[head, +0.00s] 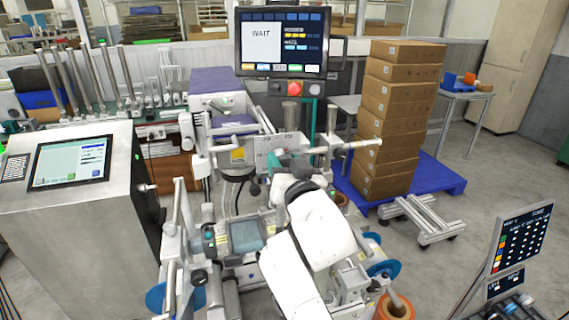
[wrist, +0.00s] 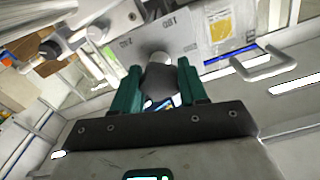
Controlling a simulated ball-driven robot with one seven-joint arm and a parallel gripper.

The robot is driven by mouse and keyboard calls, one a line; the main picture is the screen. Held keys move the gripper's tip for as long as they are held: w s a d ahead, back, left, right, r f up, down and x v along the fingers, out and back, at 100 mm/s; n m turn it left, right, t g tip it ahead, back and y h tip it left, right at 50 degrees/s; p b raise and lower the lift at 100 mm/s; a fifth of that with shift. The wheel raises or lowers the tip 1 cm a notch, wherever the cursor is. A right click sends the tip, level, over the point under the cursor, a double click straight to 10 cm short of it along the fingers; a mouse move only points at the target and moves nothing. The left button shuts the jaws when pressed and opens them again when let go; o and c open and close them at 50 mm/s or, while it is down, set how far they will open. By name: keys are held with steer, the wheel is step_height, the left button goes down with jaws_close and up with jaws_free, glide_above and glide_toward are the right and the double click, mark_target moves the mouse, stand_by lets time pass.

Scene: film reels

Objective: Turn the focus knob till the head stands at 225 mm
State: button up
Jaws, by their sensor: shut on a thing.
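The focus knob (wrist: 159,76) is a dark grey round grip with a paler end, seen between my fingers in the wrist view. My gripper (wrist: 158,88) has two teal fingers, one on each side of the knob, shut on it. In the head view my gripper (head: 288,160) is at the front of the machine's head, and my white forearm hides part of the area below it. The head (head: 238,155) is a grey housing with a yellow label, which also shows in the wrist view (wrist: 220,38).
A monitor (head: 283,42) above the machine reads WAIT. A red button (head: 316,89) sits under it. A control cabinet with a touchscreen (head: 70,162) stands at left. Stacked cartons (head: 393,120) stand on a blue pallet (head: 445,182) at right. Rods and rollers surround my arm.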

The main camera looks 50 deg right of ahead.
steer(key=shift+c, duration=1.3)
steer(key=shift+n+p, duration=0.3)
steer(key=shift+n, duration=0.6)
steer(key=shift+r, duration=0.1)
steer(key=o, duration=1.1)
steer(key=shift+c, duration=0.2)
steer(key=shift+s, duration=0.1)
steer(key=b+v, duration=0.2)
steer(key=v, duration=0.8)
steer(key=shift+s+a, duration=0.25)
steer(key=shift+a, duration=0.05)
